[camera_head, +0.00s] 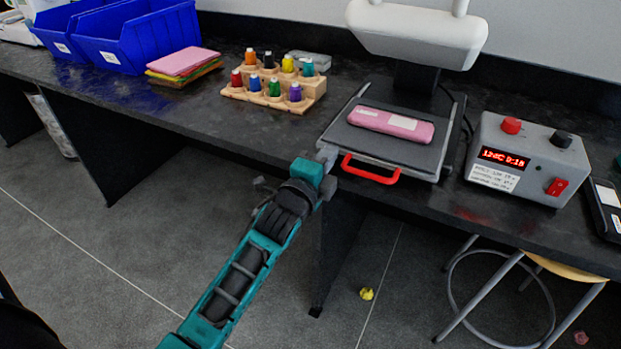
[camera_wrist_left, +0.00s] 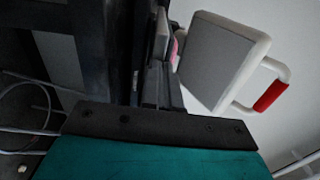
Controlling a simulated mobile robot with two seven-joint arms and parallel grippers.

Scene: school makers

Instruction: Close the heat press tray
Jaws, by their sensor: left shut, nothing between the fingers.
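The heat press tray (camera_head: 352,108) is a dark flat plate on the black table, pulled out toward the front, with a red handle (camera_head: 369,170) at its front edge. A pink case (camera_head: 391,124) with white labels lies on it. The white press head (camera_head: 417,33) stands above and behind; its grey underside and red grip (camera_wrist_left: 269,96) show in the left wrist view. My left gripper (camera_head: 328,156) is shut and empty, at the tray's front left corner beside the red handle. Whether it touches the tray cannot be told. My right gripper is not in view.
A grey control box (camera_head: 526,157) with knobs stands right of the press. A stool (camera_head: 560,271) stands below right. The table's front edge lies under my gripper.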

